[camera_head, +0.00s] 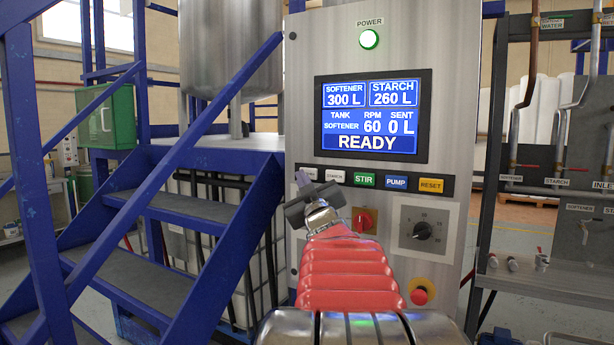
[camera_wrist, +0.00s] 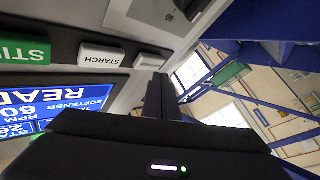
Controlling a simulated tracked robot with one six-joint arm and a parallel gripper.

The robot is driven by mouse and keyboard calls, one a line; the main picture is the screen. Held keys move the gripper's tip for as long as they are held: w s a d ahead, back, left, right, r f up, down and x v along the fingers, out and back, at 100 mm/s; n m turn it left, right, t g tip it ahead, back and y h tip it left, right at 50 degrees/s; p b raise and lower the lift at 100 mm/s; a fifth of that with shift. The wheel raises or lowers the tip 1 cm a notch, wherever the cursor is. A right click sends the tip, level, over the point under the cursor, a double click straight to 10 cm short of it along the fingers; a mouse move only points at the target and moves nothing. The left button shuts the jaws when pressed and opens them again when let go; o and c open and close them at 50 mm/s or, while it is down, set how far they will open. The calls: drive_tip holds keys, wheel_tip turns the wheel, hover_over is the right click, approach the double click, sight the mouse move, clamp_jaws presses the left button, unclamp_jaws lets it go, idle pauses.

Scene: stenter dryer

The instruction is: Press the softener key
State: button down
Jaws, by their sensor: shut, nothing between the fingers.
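The softener key (camera_head: 311,171) is the white key at the left end of the key row on the steel panel. Its label is mostly hidden by my gripper in the head view. In the wrist view a white key (camera_wrist: 148,61) shows just beyond my fingertips, partly covered by them. My gripper (camera_head: 302,179) is shut and empty, its tips over the left end of the row. In the wrist view the shut fingers (camera_wrist: 160,82) point at that key. I cannot tell whether they touch it. The display (camera_head: 372,117) reads tank SOFTENER, 60 RPM, SENT 0 L, READY.
The white STARCH key (camera_head: 334,176) is just right of the softener key, then STIR (camera_head: 364,180), PUMP (camera_head: 396,183) and RESET (camera_head: 431,186). Below are a red switch (camera_head: 364,221), a black dial (camera_head: 422,231) and a red stop button (camera_head: 419,296). Blue stairs (camera_head: 170,210) stand left.

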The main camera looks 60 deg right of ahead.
drive_tip(key=shift+a, duration=0.1)
drive_tip(key=shift+s+a, duration=0.15)
drive_tip(key=shift+a, duration=1.1)
drive_tip(key=shift+s+a, duration=0.1)
drive_tip(key=shift+a, duration=1.1)
